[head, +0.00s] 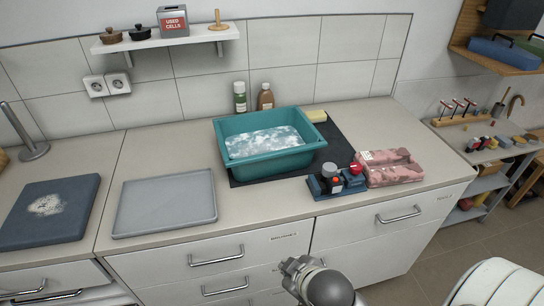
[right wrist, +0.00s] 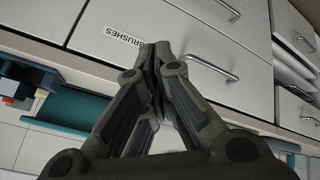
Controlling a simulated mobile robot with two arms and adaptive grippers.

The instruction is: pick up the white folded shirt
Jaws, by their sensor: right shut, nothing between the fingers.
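I cannot make out a white folded shirt in either view. A gripper, which I take to be my right one, shows at the bottom of the head view (head: 296,266), in front of the drawer fronts and below the worktop. In the right wrist view, my right gripper (right wrist: 158,58) is shut and empty, its fingertips together, with the drawer labelled BRUSHES behind them. My left gripper is in neither view.
The worktop holds a dark blue slab (head: 50,212) with a pale patch, a grey tray (head: 165,232), a teal basin (head: 284,166) of foamy water, a blue caddy (head: 323,190) and a pink-and-white bundle (head: 390,170). Drawer handles (head: 217,258) stick out in front.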

